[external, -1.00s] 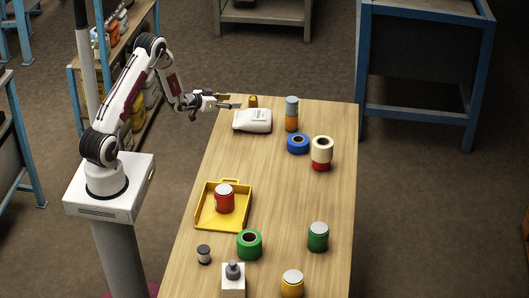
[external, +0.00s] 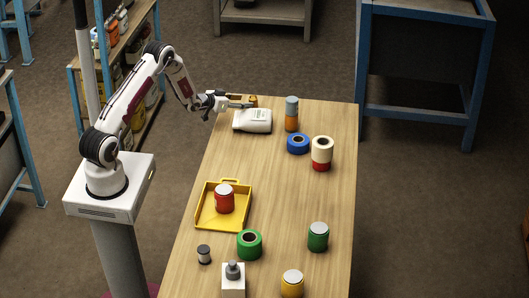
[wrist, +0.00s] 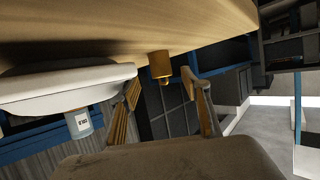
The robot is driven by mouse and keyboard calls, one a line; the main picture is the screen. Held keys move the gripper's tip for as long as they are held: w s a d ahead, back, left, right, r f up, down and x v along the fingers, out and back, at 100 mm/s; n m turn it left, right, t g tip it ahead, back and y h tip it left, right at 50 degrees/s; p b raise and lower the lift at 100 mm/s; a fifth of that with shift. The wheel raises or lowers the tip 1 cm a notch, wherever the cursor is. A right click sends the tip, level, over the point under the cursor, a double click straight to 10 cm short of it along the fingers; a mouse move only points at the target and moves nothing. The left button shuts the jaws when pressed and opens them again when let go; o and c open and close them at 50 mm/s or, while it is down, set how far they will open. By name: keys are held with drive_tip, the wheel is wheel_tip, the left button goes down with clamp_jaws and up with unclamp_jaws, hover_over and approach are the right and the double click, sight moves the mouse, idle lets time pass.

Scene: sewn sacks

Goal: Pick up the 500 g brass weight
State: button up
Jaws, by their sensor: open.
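The brass weight (external: 253,100) is a small golden cylinder standing near the far left corner of the wooden table. It also shows in the wrist view (wrist: 159,65), where the picture is upside down and its small knob points downward. My gripper (external: 246,104) is beside the weight, low over the far end of the table. In the wrist view my gripper (wrist: 161,89) is open and empty, with the weight seen between and beyond its two fingertips. Whether a finger touches the weight cannot be told.
A white sack (external: 252,121) lies close to my gripper, on the near side. A grey can stands on an orange one (external: 291,106) to the right. A blue tape roll (external: 298,144) and a yellow tray (external: 207,216) are nearer. The table's middle is mostly clear.

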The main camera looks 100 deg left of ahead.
sight(251, 99)
drive_tip(key=shift+w+a, duration=0.1)
drive_tip(key=shift+x, duration=2.4)
drive_tip(key=shift+a+r, duration=0.1)
clamp_jaws()
drive_tip(key=shift+r, duration=0.1)
